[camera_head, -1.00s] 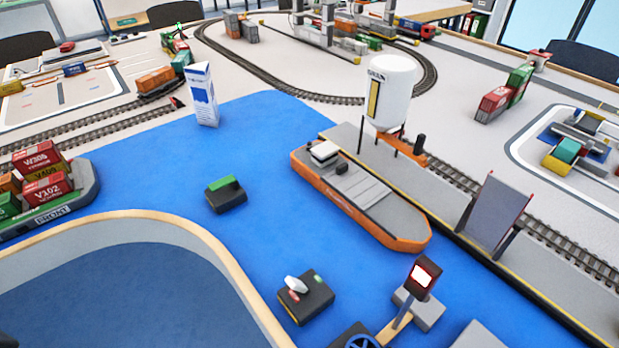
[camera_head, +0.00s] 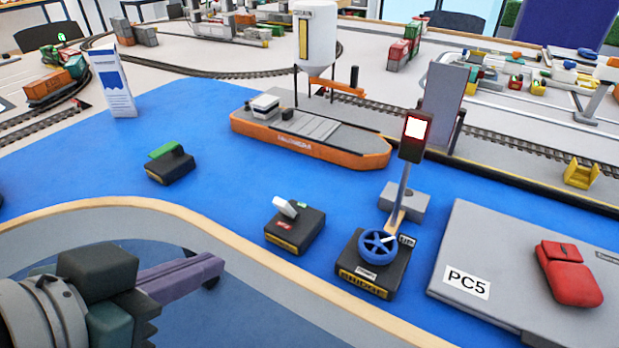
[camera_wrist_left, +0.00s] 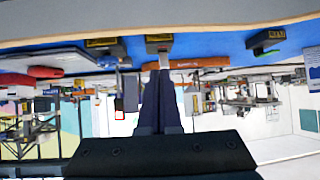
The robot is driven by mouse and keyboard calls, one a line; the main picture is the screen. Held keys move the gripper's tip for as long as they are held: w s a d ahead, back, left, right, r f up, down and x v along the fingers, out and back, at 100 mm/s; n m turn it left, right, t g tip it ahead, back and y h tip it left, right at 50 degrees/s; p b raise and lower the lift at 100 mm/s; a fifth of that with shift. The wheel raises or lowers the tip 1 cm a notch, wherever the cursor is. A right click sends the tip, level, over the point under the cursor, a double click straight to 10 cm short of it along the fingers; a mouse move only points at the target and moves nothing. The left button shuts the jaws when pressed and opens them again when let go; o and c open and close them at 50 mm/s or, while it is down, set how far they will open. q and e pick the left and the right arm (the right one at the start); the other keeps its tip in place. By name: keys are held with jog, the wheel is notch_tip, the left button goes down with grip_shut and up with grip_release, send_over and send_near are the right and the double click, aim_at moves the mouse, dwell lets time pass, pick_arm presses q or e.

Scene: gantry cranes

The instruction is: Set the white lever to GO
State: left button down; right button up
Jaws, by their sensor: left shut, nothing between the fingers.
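The white lever (camera_head: 286,208) stands on a dark box (camera_head: 295,236) on the blue surface, just beyond the wooden rim. It leans toward the left of the picture. A green label (camera_head: 303,205) lies behind and right of it, and a red patch (camera_head: 280,217) on its left front side; their lettering is too small to read. My left gripper (camera_head: 212,268) is shut and empty, left of and nearer than the box, apart from it. In the left wrist view its fingers (camera_wrist_left: 160,85) point toward the lever box (camera_wrist_left: 159,45), seen upside down. My right gripper is not in view.
A box with a blue wheel (camera_head: 378,245) and a signal post with a lit head (camera_head: 416,130) stand right of the lever box. A box with a green lever (camera_head: 168,150) is farther left. The wooden rim (camera_head: 215,235) runs between gripper and lever box. An orange ship (camera_head: 310,140) lies beyond.

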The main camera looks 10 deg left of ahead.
pick_arm(q)
notch_tip(320, 180, down, 15)
jog(key=w+a+m+t+h+b, duration=0.1)
jog(key=t+h+b, duration=0.4)
jog(key=t+b, duration=0.6)
jog(key=a+b, duration=0.1)
jog(key=b, duration=1.2)
jog(key=shift+w+t, duration=0.4)
jog(key=shift+w, duration=0.1)
jog(key=b, duration=0.2)
send_near(280, 208)
jog(key=x, duration=0.7)
